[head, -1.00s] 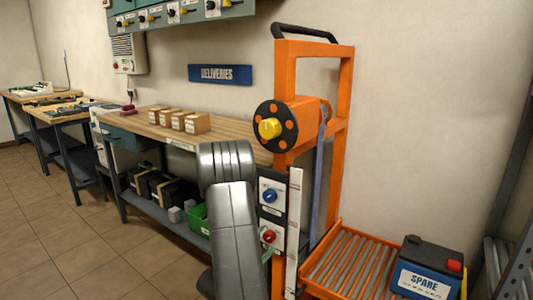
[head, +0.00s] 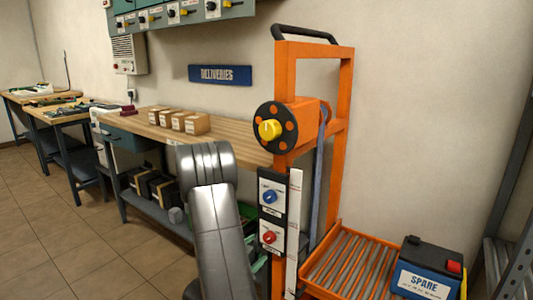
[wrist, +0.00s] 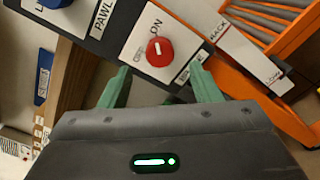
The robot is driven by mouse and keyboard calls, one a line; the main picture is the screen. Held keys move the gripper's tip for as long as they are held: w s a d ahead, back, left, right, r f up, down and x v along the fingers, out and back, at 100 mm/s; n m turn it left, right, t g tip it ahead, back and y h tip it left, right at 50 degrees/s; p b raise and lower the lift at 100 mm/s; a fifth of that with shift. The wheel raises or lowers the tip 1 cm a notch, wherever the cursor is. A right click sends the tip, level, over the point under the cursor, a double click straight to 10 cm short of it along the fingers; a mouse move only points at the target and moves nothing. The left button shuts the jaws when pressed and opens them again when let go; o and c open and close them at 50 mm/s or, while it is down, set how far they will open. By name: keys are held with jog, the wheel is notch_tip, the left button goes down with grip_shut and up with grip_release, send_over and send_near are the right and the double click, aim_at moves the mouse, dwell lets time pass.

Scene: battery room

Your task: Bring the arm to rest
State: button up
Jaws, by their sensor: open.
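My gripper (wrist: 160,90) shows in the wrist view with its two green fingers apart and nothing between them. Beyond the fingertips is the red knob (wrist: 160,51) on a white plate marked ON. In the head view my arm rises at the lower middle, just left of the orange lift frame, and hides part of the bench behind it. The gripper itself is mostly hidden there. The red knob also shows in the head view (head: 268,237), below a blue knob (head: 269,196). I cannot tell whether the fingers touch the panel.
The orange lift (head: 342,175) carries a yellow-centred crank wheel (head: 270,130). Its roller tray (head: 345,262) holds a SPARE battery (head: 427,268). A wooden bench (head: 235,148) with several small boxes stands behind my arm. The tiled floor (head: 70,240) at left is open.

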aim_at(267, 239)
jog(key=v, duration=0.8)
jog(key=x, duration=1.3)
jog(key=shift+w+d+r, duration=0.2)
jog(key=shift+d, duration=0.05)
jog(key=shift+a+r+n+p, duration=0.1)
jog(key=shift+n+p, duration=0.5)
jog(key=shift+p, duration=0.55)
jog(key=n+p, duration=0.6)
jog(key=p, duration=0.4)
jog(key=n+p, duration=0.4)
jog(key=p, duration=0.2)
jog(key=shift+n, duration=0.3)
jog(key=shift+f+n+p, duration=0.2)
jog(key=shift+n+p, duration=0.8)
jog(key=shift+p, duration=0.15)
